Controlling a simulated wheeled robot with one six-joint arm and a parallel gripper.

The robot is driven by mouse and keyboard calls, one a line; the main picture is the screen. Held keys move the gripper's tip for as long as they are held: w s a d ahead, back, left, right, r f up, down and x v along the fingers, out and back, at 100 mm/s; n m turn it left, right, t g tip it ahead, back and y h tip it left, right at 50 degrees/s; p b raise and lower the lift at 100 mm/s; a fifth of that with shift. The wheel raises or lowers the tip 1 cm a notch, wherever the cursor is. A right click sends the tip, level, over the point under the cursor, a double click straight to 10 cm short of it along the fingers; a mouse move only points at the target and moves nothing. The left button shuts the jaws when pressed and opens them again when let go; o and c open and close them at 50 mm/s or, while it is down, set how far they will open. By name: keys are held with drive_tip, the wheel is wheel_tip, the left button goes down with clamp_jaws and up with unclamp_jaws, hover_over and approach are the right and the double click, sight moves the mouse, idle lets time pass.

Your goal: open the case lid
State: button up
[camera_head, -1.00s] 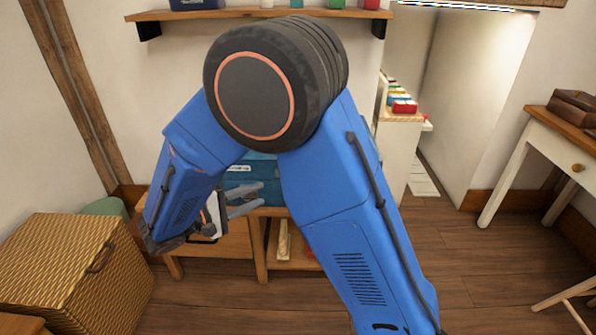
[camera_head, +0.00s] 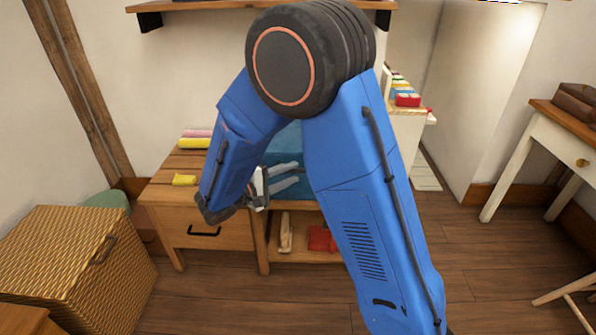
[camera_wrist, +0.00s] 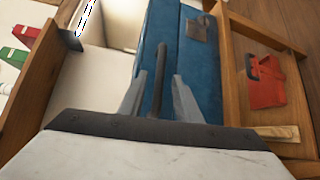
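The blue case (camera_head: 285,145) stands on top of the wooden cabinet, partly hidden behind my arm. In the wrist view the blue case (camera_wrist: 195,85) lies just beyond the fingers, with a grey metal latch-like plate (camera_wrist: 200,28) on it. My gripper (camera_head: 297,174) is in front of the case. In the wrist view my gripper (camera_wrist: 158,75) has its two grey fingers apart. A dark bar (camera_wrist: 159,80) shows between them; I cannot tell whether it is a handle on the case or whether the fingers touch it. The lid looks closed.
The wooden cabinet (camera_head: 185,219) has yellow and pink items on its left top and a red item (camera_head: 320,238) on its lower shelf. A wicker basket (camera_head: 70,265) stands at left, a white desk (camera_head: 560,140) at right. Floor between is clear.

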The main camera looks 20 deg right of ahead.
sight(298, 171)
drive_tip(key=shift+x, duration=1.9)
clamp_jaws()
